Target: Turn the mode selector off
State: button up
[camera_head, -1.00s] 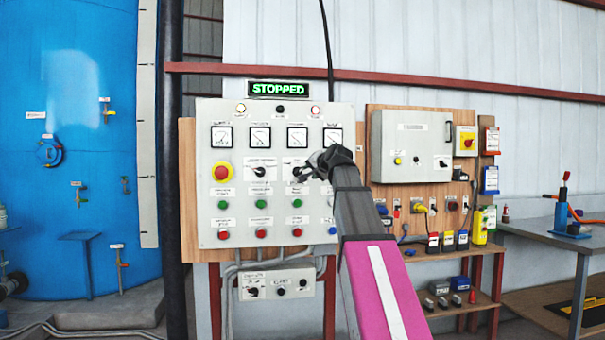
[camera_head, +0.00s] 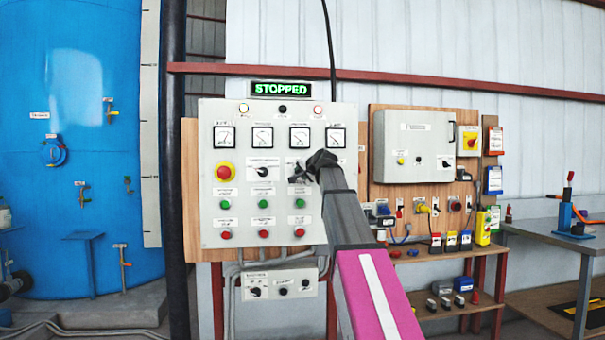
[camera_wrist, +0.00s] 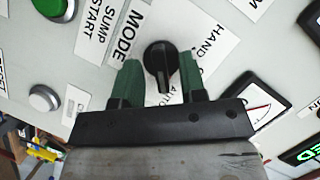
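The mode selector (camera_wrist: 160,62) is a black rotary knob on a white label plate (camera_wrist: 125,40) reading MODE, with HAND and AUTO beside the knob. Its grip bar runs roughly up and down in the wrist view. My gripper (camera_wrist: 158,75) is open, with one green finger on each side of the knob. Gaps show between the fingers and the knob; I cannot tell whether the fingertips reach past its face. In the head view my gripper (camera_head: 300,174) is at the grey control panel (camera_head: 240,237), and its dark body largely hides the selector.
A similar black selector (camera_head: 262,172) and a red emergency button (camera_head: 224,172) sit left of my gripper. Gauges are above, and green and red buttons below. A green STOPPED display (camera_head: 281,88) tops the panel. A grey box (camera_head: 410,150) stands to the right.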

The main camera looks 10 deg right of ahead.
grip_shut()
jog(key=shift+a, duration=0.1)
dwell(0.3)
jog(key=n+h, duration=0.2)
jog(key=n, duration=0.1)
jog(key=n+h, duration=0.2)
jog(key=n, duration=0.1)
jog(key=shift+a+n+g, duration=0.2)
jog(key=shift+n+g, duration=0.2)
jog(key=shift+h, duration=0.3)
dwell(0.5)
grip_release()
